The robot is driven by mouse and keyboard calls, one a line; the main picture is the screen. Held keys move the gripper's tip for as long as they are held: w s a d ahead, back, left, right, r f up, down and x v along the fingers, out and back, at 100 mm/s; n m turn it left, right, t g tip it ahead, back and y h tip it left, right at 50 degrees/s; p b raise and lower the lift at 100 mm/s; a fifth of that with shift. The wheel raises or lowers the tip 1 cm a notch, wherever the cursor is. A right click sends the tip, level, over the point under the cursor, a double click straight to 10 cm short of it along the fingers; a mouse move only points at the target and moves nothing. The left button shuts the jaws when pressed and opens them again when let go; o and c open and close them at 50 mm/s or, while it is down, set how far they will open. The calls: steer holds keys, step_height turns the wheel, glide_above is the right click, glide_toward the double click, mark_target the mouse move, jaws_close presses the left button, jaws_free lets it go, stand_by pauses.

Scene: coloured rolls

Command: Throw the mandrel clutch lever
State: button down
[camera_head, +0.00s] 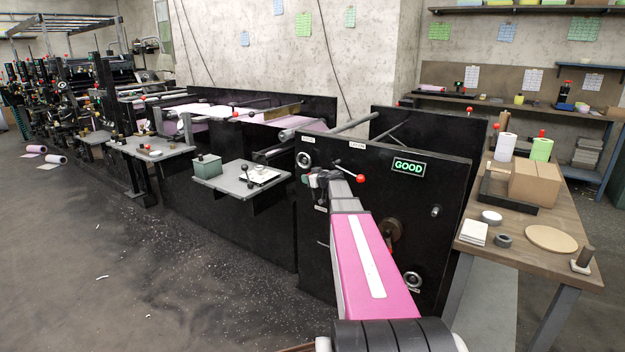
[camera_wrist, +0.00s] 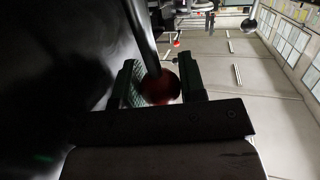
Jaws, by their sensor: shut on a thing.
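My gripper (camera_head: 314,180) is at the upper left of the black machine panel (camera_head: 435,225). In the wrist view my gripper (camera_wrist: 161,85) is shut on the red ball knob (camera_wrist: 160,90) of a dark lever rod (camera_wrist: 140,35). The rod runs up between the fingers. In the head view my gripper largely hides this knob. A second lever with a red knob (camera_head: 360,178) stands free just right of my gripper. Small white labels mark the panel, too small to read surely. I cannot tell from them which lever is the mandrel clutch.
A grey shelf (camera_head: 238,186) with a green box (camera_head: 207,166) projects left of my gripper. A wooden table (camera_head: 490,255) with rolls and a cardboard box (camera_head: 536,183) stands right. The floor at left is open.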

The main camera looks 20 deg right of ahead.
steer(key=shift+w+a+f, duration=0.4)
steer(key=shift+w+a, duration=0.2)
steer(key=shift+a, duration=0.1)
steer(key=c, duration=0.7)
jaws_free()
steer(key=shift+s+d, duration=0.1)
steer(key=shift+s+d+r, duration=0.1)
steer(key=shift+s, duration=0.1)
steer(key=v, duration=1)
